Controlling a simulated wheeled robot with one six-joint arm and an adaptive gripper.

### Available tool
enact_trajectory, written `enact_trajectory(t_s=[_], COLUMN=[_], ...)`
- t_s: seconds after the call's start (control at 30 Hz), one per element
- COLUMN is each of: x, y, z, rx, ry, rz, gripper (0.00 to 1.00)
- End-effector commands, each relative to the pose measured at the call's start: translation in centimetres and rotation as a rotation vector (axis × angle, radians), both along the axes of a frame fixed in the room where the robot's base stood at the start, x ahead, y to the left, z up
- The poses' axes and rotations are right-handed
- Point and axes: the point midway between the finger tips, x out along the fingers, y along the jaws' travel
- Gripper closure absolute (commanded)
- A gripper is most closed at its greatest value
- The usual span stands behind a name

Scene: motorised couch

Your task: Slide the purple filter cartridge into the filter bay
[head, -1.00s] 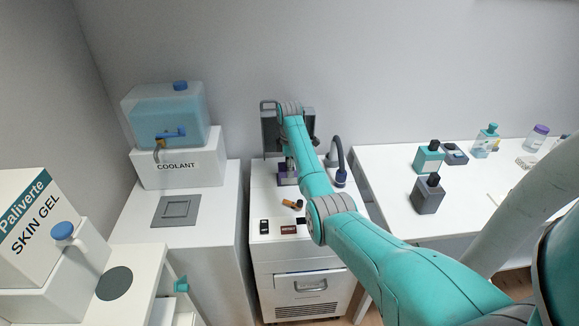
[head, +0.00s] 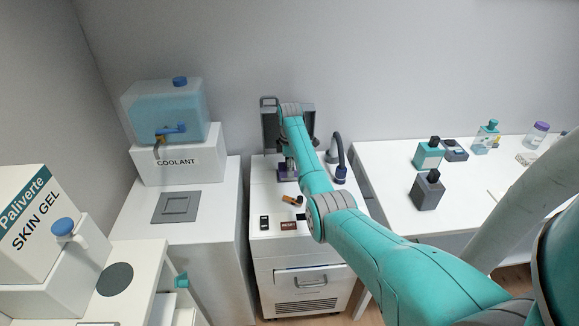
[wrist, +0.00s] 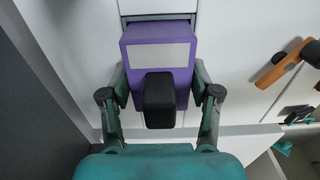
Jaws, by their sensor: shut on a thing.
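The purple filter cartridge (wrist: 132,56) fills the upper middle of the wrist view, with a pale label and a black grip facing me. My gripper (wrist: 159,92) is shut on it, one finger on each side. The far end of the cartridge meets a grey framed opening (wrist: 157,6) in a white surface, which looks like the filter bay. How deep it sits there I cannot tell. In the head view a small purple part (head: 287,175) shows on the white cabinet, beside my arm, which hides most of my gripper.
The white cabinet (head: 302,250) has a dark upright panel at its back and a dark curved hose (head: 341,160) at right. An orange-brown piece (head: 289,200) lies on top.

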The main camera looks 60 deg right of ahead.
Motion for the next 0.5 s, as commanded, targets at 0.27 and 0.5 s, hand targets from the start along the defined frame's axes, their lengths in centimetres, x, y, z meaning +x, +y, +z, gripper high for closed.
enact_trajectory(t_s=[0.27, 0.5], x=[0.05, 0.03], y=[-0.04, -0.03], z=[-0.45, -0.9], rx=[-0.002, -0.002], ry=[-0.001, -0.001], rz=[0.0, 0.0], gripper=[0.89, 0.89])
